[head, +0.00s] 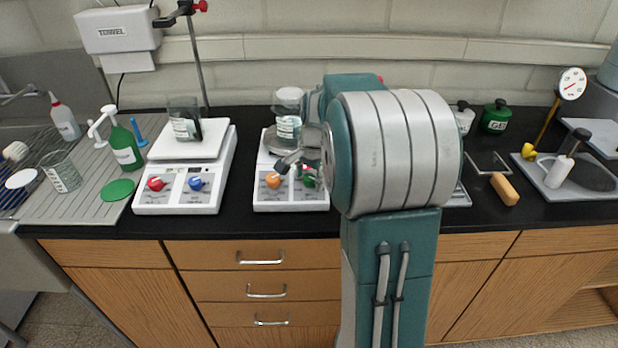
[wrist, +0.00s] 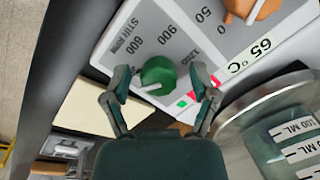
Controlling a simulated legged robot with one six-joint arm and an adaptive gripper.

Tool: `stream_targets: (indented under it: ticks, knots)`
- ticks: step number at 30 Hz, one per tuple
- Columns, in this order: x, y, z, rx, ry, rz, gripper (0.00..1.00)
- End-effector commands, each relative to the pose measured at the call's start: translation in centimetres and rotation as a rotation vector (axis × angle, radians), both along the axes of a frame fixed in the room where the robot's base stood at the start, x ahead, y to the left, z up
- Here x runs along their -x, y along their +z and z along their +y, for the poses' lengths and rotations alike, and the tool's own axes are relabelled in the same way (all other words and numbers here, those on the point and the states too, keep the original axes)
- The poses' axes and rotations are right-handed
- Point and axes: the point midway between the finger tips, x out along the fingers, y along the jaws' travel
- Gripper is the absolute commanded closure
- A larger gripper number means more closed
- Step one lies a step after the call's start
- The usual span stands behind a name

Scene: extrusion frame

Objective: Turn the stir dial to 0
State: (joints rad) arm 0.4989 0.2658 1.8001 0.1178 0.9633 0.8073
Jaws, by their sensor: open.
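The stir dial is a round green knob (wrist: 158,74) on the white panel of the hotplate, beside the printed STIR RPM label in the wrist view. A white mark on the knob points to the lower left in that view; I cannot read a number there. Legible numbers around it include 600 and 900. The green knob also shows in the head view (head: 309,181), partly hidden by my arm. My gripper (wrist: 162,84) is open, with one finger on each side of the knob. I cannot tell whether the fingers touch it.
An orange dial (head: 273,180) sits left of the green knob. A beaker (head: 288,127) stands on the hotplate's round plate. To the left is a second white device (head: 181,190) with red and blue dials. A display reading 65 °C (wrist: 250,55) is close to my right finger.

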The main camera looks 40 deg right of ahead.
Motion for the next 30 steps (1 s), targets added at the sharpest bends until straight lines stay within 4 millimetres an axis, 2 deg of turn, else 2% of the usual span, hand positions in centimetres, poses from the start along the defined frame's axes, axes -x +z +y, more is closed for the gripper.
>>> stream_targets:
  ticks: [5,6,11,22,30]
  knots:
    - [0.0,-0.03,0.01,0.0,0.0,0.0,0.24]
    - [0.0,-0.03,0.01,0.0,0.0,0.0,0.29]
    - [0.0,-0.02,0.01,0.0,0.0,0.0,1.0]
    - [-0.04,-0.03,0.03,0.004,0.02,0.002,1.0]
    - [-0.05,-0.07,0.06,0.026,0.149,0.019,1.0]
